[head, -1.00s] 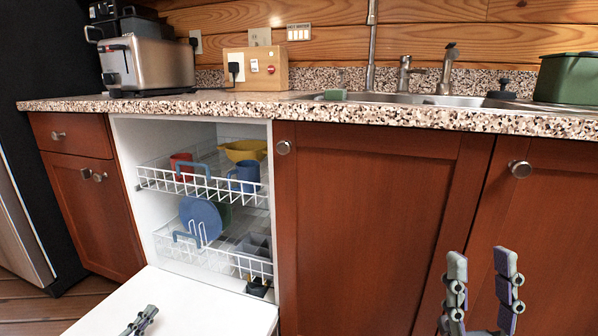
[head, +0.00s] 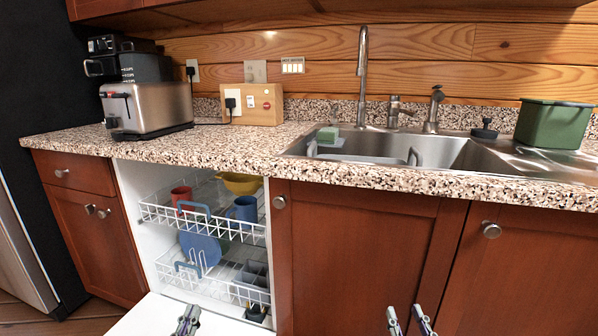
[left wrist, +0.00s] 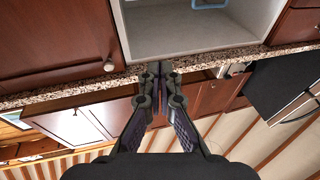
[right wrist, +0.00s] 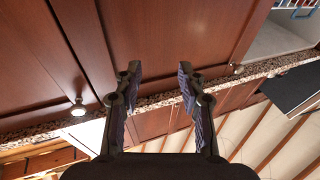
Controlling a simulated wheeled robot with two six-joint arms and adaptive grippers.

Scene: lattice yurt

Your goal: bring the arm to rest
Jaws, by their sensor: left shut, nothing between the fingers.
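My left gripper (head: 187,320) shows at the bottom edge of the head view, in front of the open dishwasher door. In the left wrist view its fingertips (left wrist: 156,78) are together with nothing between them. My right gripper (head: 411,322) shows at the bottom of the head view, in front of the red-brown cabinet doors. In the right wrist view its two fingers (right wrist: 157,84) stand apart and the space between them is empty. Most of both arms is out of the head view.
The dishwasher's upper rack (head: 160,217) holds a red mug (head: 181,196), a blue mug (head: 243,208) and a yellow bowl (head: 240,184). A blue plate (head: 199,250) stands in the lower rack. Above are the speckled counter (head: 230,150), toaster (head: 148,106), sink (head: 440,150) and green container (head: 553,123).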

